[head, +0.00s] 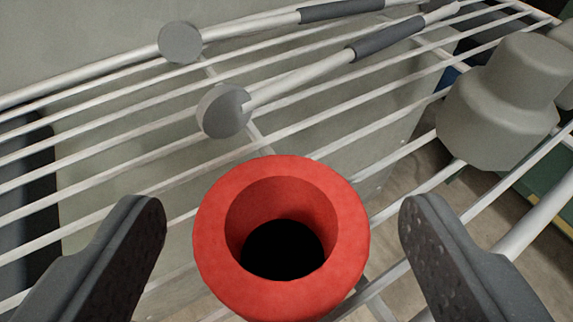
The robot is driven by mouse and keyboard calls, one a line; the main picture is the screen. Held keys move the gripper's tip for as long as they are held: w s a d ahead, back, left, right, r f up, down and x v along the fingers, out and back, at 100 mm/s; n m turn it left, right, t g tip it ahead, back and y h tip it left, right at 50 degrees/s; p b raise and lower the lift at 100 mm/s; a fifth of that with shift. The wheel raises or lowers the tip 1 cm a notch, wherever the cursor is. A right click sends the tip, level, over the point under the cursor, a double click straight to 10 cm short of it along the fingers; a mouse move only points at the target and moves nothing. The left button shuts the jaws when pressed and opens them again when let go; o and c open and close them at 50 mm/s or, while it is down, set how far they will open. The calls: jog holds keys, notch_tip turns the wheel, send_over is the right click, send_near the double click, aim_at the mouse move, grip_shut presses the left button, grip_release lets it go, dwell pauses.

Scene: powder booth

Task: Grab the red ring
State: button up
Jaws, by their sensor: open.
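The red ring (345,215) is a thick, round piece with a deep hole that looks black at the bottom. It is in the lower middle of the head view, over the white wire rack. My gripper (283,225) is open, with one dark, dimpled finger to the left of the ring and one to the right. There is a visible gap between the ring and each finger. The lower edge of the ring is cut off by the frame, and what it rests on is hidden beneath it.
The wire rack (95,155) has open gaps between its bars. Two rods with round grey ends, a nearer one (222,110) and a farther one (180,43), lie behind the ring. Grey stepped parts (498,105) stand at the right. A pale panel shows below the rack.

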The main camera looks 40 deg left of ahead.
jog(key=shift+x, duration=1.15)
jog(key=shift+r, duration=0.1)
jog(key=c, duration=1.1)
jog(key=shift+r, duration=0.15)
notch_tip(320, 180, up, 3)
jog(key=p, duration=0.3)
jog(key=shift+r, duration=0.2)
jog(key=shift+s+d, duration=0.25)
jog(key=shift+d, duration=0.05)
jog(key=shift+s+d+r+p, duration=0.2)
jog(key=shift+s+d+p, duration=0.55)
jog(key=shift+s+d, duration=1)
jog(key=shift+s+d+r+p, duration=0.25)
jog(key=shift+s+d+p, duration=0.6)
jog(key=shift+s, duration=1.7)
jog(key=shift+s+d+r+p, duration=0.2)
jog(key=shift+s+d+p, duration=0.45)
jog(key=shift+s+d, duration=1.15)
